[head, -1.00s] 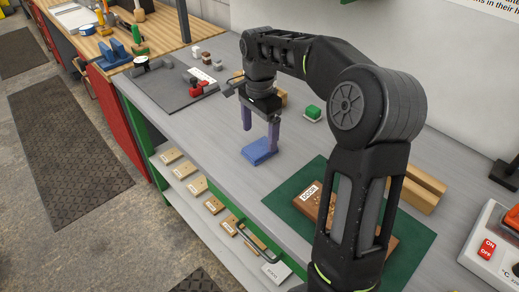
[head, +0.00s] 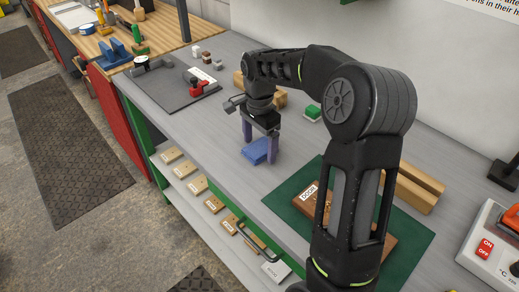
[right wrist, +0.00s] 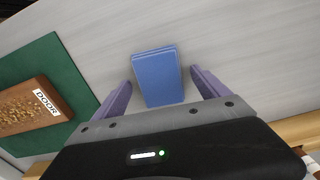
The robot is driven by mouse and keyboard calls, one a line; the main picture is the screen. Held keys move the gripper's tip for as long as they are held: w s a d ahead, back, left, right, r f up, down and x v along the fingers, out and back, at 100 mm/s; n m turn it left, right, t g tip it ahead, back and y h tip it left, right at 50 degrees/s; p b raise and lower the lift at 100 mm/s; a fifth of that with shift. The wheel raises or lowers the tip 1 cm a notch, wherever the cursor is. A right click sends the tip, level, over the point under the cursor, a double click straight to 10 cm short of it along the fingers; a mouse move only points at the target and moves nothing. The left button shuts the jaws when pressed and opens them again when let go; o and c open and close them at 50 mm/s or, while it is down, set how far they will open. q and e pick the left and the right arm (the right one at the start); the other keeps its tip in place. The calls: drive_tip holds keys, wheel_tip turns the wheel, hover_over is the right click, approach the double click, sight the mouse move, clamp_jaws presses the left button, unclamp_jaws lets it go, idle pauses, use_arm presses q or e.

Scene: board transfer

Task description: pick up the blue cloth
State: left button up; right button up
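The blue cloth (head: 256,151) lies folded flat on the grey bench top. It also shows in the right wrist view (right wrist: 158,76), between the two fingers and beyond the palm. My right gripper (head: 260,149) is above the cloth and pointing down, with its purple fingers spread on either side of it. In the right wrist view the open fingers (right wrist: 162,92) stand apart from the cloth's edges, and nothing is held. My left gripper is not in view.
A green mat (head: 290,207) with a brown board marked DOOR (head: 308,203) lies to the right of the cloth. A dark tray (head: 172,88) stands to the left. Bare bench surrounds the cloth.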

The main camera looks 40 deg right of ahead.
sight(259, 147)
drive_tip(key=c, duration=1.4)
wheel_tip(259, 147, up, 10)
drive_tip(key=shift+r, duration=0.1)
idle(0.3)
